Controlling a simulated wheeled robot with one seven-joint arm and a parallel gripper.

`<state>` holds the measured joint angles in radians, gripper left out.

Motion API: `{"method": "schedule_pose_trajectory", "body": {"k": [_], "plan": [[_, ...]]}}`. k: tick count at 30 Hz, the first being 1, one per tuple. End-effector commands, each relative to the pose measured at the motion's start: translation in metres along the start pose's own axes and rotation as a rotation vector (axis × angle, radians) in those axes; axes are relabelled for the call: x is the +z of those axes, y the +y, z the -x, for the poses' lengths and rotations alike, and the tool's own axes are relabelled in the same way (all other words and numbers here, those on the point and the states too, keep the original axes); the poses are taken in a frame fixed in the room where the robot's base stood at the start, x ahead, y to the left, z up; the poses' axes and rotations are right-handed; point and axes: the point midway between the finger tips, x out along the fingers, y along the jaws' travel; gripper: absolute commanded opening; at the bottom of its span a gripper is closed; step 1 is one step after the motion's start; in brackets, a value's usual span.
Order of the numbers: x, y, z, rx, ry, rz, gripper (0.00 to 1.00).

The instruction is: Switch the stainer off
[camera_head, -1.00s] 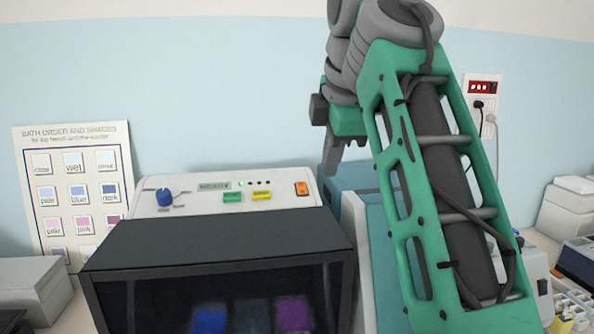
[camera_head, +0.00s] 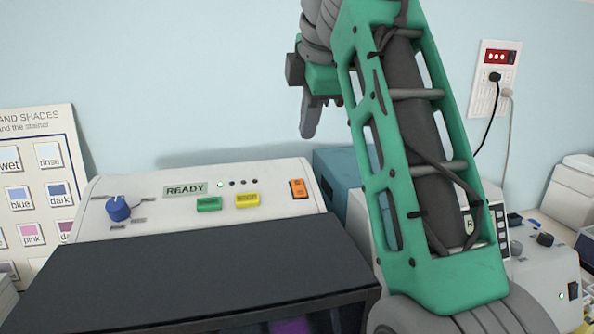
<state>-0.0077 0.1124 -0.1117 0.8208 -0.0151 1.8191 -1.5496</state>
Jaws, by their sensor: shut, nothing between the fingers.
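The stainer (camera_head: 150,191) stands in the lower left, a white panel above a dark front cover. One small light beside the display glows green. My gripper (camera_head: 308,130) is shut and empty. It points down in the air, above the orange switch in the picture and apart from the panel.
A shade chart (camera_head: 40,190) leans at the left. A teal box (camera_head: 338,172) stands right of the stainer, partly behind my arm. A wall outlet (camera_head: 494,80) with plugged cords is at the upper right. Another white device (camera_head: 540,265) sits at the lower right.

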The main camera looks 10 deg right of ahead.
Motion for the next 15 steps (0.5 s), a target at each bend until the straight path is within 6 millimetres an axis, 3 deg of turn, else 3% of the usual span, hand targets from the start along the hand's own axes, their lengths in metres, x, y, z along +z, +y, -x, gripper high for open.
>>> {"method": "schedule_pose_trajectory", "body": {"k": [5,15], "plan": [[0.0,-0.002,-0.013,-0.005,0.0,0.0,0.0],[0.0,-0.002,-0.083,-0.004,0.0,0.0,0.0]]}}
